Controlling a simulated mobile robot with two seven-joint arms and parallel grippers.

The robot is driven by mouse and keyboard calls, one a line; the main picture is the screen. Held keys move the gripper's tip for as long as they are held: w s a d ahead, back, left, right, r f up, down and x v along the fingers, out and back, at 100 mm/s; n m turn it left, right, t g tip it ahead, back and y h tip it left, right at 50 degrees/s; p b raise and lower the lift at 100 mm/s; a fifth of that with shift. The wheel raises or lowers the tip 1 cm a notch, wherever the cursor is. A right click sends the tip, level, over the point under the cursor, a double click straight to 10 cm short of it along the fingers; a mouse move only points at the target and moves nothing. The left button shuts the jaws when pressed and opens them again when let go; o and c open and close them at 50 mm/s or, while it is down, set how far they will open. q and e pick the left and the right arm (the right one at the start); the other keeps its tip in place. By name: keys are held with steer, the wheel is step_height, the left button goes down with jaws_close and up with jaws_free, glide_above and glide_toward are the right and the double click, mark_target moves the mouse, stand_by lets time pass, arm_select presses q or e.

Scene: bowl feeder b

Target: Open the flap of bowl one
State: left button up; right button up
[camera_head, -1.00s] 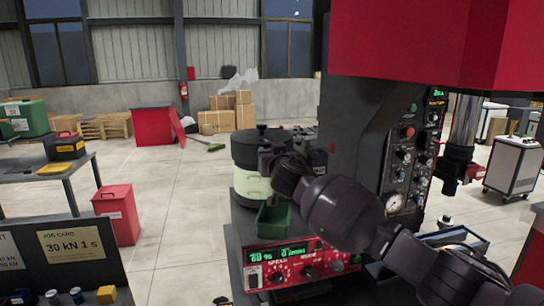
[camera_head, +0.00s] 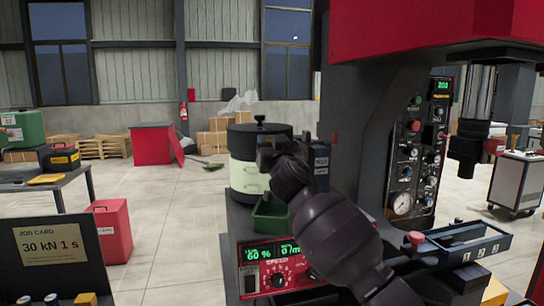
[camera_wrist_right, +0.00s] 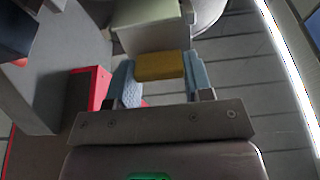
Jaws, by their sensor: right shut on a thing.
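The bowl feeder (camera_head: 244,172) is an upright cylinder with a black top and a pale green band, standing on a dark machine with a red panel. My right gripper (camera_head: 272,152) is at its right side, partly covering it. In the right wrist view, the blue-padded fingers of my right gripper (camera_wrist_right: 160,78) are shut on a mustard-yellow tab (camera_wrist_right: 160,65). The tab is beside a pale green block (camera_wrist_right: 150,35). Whether the flap is open cannot be told. The head view hides the tab behind my gripper. My left gripper is not in view.
A small green tray (camera_head: 270,217) sits just below my right gripper, above the red control panel (camera_head: 275,265). A large press with a gauge (camera_head: 401,203) stands at the right. A dark tray (camera_head: 468,239) is in front of it.

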steer(key=shift+f+b, duration=0.5)
steer(key=shift+f, duration=0.3)
arm_select(q)
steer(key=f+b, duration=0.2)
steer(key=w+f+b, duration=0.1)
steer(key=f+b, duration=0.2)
steer(key=b, duration=0.2)
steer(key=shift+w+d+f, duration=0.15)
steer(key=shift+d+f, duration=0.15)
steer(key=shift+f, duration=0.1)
arm_select(e)
steer(key=t, duration=0.1)
steer(key=s+t+y, duration=0.1)
steer(key=t, duration=0.1)
steer(key=shift+d+r, duration=0.15)
steer(key=shift+d, duration=0.05)
steer(key=o, duration=0.9)
steer(key=shift+r, duration=0.1)
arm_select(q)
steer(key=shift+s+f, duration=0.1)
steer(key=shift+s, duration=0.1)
arm_select(e)
steer(key=shift+s, duration=0.1)
